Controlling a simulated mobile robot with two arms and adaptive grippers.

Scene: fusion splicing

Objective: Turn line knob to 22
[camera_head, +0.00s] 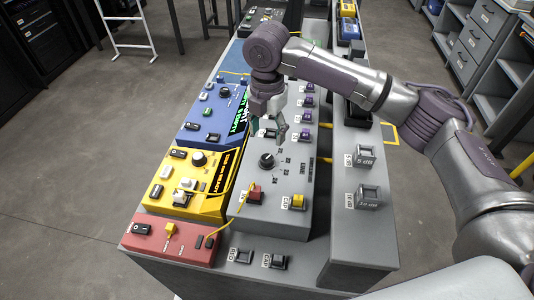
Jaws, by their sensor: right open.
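The black knob (267,161) sits on the grey panel (255,208), with small printed numbers in an arc at its right. The marking where its pointer aims is too small to read surely. I take it as the line knob; its printed label is hard to read. My right gripper (281,136) hangs over the panel from the upper right, open and empty, just beyond the knob and apart from it in the picture. Its fingers hide part of the panel behind the knob. My left gripper is out of view.
A blue box (208,108), a yellow box (168,190) and a red box (150,233) stand left of the panel. A yellow connector (297,202) and a red one (255,192) sit at its front.

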